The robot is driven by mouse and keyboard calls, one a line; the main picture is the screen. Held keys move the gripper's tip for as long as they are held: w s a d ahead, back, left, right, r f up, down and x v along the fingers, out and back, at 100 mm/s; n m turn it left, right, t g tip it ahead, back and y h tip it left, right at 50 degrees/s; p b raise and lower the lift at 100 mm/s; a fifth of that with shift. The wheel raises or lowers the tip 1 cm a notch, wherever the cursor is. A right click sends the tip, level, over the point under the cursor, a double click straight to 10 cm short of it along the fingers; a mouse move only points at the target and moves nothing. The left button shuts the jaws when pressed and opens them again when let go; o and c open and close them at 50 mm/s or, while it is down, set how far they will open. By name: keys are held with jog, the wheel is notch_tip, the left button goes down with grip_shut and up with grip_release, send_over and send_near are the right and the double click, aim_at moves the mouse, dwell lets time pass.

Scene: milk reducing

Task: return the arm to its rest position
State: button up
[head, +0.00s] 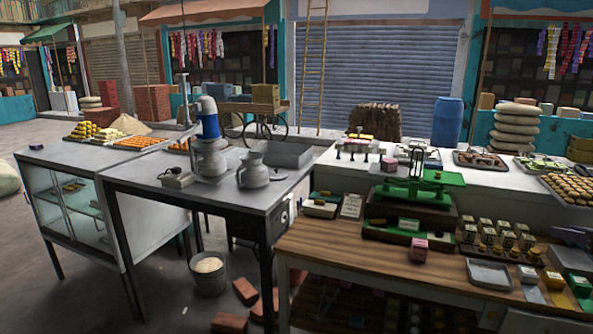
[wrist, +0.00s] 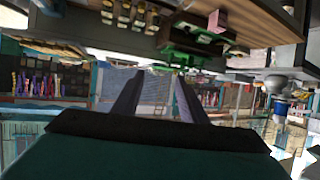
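My gripper (wrist: 159,80) shows in the wrist view, with its two dark fingers apart and nothing visible between them. The wrist view is upside down, with the stall tables along its top and the shuttered shopfront beyond the fingers. The fingers point toward the open street side and touch nothing that I can see. In the head view I cannot clearly make out my arm or gripper.
A wooden table (head: 335,246) carries a green balance scale (head: 415,190), a pink cube (head: 419,249) and a grey tray (head: 489,274). Left of it, a metal table (head: 150,183) holds jugs (head: 253,170). A bucket (head: 208,275) and bricks (head: 230,323) lie on the floor.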

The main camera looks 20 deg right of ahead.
jog(key=w+a+f+n+g+y, duration=0.1)
jog(key=w+a+f+n+y, duration=0.35)
jog(key=w+a+f, duration=1.6)
jog(key=w+a+f+g+y+b, duration=0.1)
jog(key=w+a+f+g+y, duration=0.2)
jog(key=a+f, duration=0.9)
jog(key=w+a+f+g+y, duration=0.3)
jog(key=a+f, duration=0.9)
jog(key=a, duration=0.1)
jog(key=s+a+f+n+g, duration=0.1)
jog(key=s+a+f+g, duration=0.2)
jog(key=s+a+f, duration=0.65)
jog(key=s+a+f+n+g, duration=0.2)
jog(key=s+a+f+g, duration=0.3)
jog(key=a+f, duration=0.65)
jog(key=s+a+f+g+h+b, duration=0.1)
jog(key=s+a+f, duration=0.15)
jog(key=s, duration=0.45)
jog(key=s+a+f+g+h, duration=0.1)
jog(key=s+f+h, duration=0.1)
jog(key=s+f, duration=0.35)
jog(key=s+d+m+g+h, duration=0.1)
jog(key=s+d+m+h, duration=0.2)
jog(key=s, duration=0.6)
jog(key=shift+s+d+m+g, duration=0.25)
jog(key=shift+d+m, duration=0.3)
jog(key=shift+d, duration=0.85)
